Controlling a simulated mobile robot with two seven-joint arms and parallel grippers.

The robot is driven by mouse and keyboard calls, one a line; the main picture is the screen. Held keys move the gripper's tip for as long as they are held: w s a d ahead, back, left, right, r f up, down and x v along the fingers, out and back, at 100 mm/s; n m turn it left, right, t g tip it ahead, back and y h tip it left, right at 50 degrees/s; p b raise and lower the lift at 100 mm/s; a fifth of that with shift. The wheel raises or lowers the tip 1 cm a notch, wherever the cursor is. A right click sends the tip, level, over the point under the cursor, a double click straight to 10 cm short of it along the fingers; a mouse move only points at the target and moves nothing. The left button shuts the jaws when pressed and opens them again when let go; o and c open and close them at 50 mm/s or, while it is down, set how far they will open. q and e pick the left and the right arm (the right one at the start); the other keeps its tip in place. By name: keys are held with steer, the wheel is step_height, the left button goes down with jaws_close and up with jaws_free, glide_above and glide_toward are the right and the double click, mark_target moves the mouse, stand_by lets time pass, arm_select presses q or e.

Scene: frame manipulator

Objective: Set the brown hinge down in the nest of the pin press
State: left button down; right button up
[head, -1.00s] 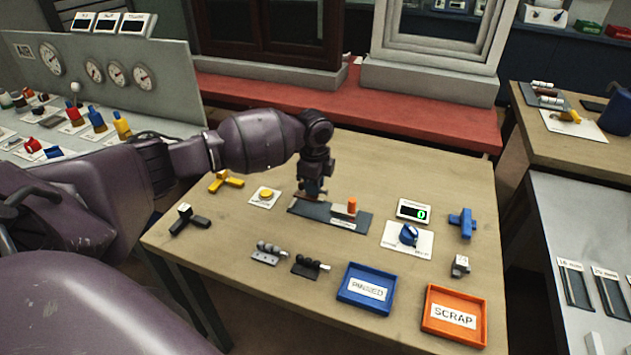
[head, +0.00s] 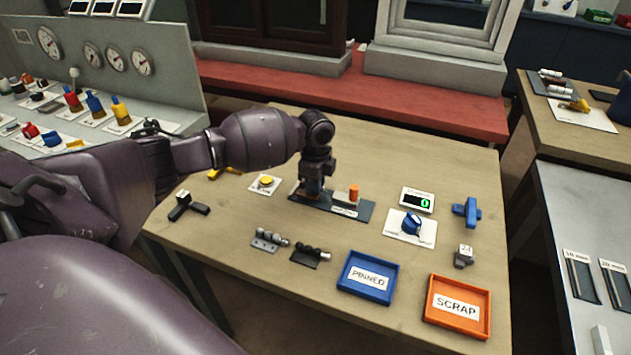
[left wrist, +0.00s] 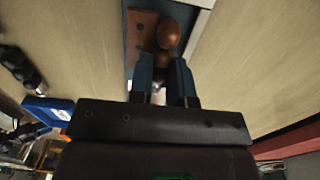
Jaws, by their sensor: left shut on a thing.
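The pin press (head: 345,210) is a dark grey strip base with an orange post (head: 354,192), near the middle of the wooden table. My left gripper (head: 313,189) points down over the press's left end. In the left wrist view its blue fingers (left wrist: 166,82) are shut on the brown hinge (left wrist: 143,30), whose brown plate and rounded knuckles show over the blue-grey base. The hinge is at or just above the base; I cannot tell whether it touches. The nest is hidden under the hinge and gripper. My right gripper is not in view.
A grey hinge (head: 268,241) and a black hinge (head: 310,256) lie in front of the press. The blue PINNED tray (head: 343,285) and orange SCRAP tray (head: 430,309) are at the front right. A blue knob (head: 412,222) and a display (head: 417,200) stand right of the press.

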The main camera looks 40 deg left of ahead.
arm_select(q)
steer(key=c, duration=1)
jaws_free()
steer(key=shift+r, duration=0.15)
step_height(320, 180, up, 11)
steer(key=shift+f+p, duration=0.2)
steer(key=shift+p, duration=0.7)
